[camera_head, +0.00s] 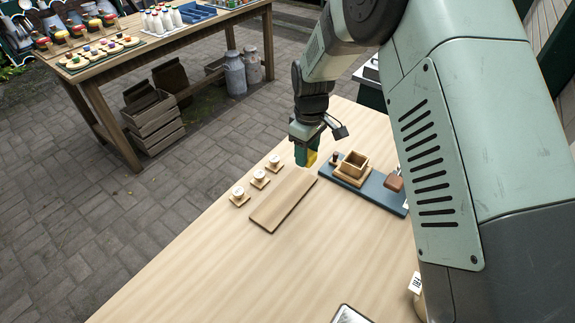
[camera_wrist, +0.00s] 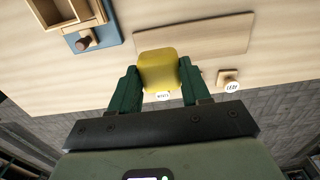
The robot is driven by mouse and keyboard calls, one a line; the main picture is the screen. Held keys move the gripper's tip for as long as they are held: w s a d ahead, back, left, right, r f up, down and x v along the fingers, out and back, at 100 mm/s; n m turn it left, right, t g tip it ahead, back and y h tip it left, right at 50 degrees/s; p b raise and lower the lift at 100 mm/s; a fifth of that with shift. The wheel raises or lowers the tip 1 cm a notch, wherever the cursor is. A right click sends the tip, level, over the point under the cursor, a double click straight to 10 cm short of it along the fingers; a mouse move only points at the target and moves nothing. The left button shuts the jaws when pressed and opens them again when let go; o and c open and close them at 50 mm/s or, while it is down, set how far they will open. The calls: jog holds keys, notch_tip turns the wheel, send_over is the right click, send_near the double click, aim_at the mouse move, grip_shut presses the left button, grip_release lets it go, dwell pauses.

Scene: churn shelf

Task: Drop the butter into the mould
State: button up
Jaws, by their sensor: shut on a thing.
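My gripper (camera_wrist: 159,88) is shut on the yellow butter (camera_wrist: 158,68), which sits between the two green fingers in the wrist view. In the head view the butter (camera_head: 312,158) shows at the tip of my gripper (camera_head: 303,157), close to the far end of the wooden board. The mould is a small open wooden box (camera_head: 355,160) on a blue base, to the right of my gripper. It also shows at the top left of the wrist view (camera_wrist: 72,15). I see no butter in the part of the mould that shows.
A brown wooden board (camera_head: 283,199) lies left of the blue base (camera_head: 385,190). Several small wooden stands with white round tops (camera_head: 238,192) line the table's left edge. A reddish-brown block (camera_head: 394,183) sits on the blue base.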

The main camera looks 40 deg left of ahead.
jog(key=w+d, duration=0.9)
jog(key=w, duration=0.4)
jog(key=shift+s+f, duration=0.15)
jog(key=shift+f, duration=1.65)
jog(key=shift+f, duration=0.8)
jog(key=o, duration=1.1)
jog(key=shift+c, duration=0.2)
jog(key=c, duration=0.4)
jog(key=shift+o, duration=0.2)
jog(key=shift+r, duration=0.1)
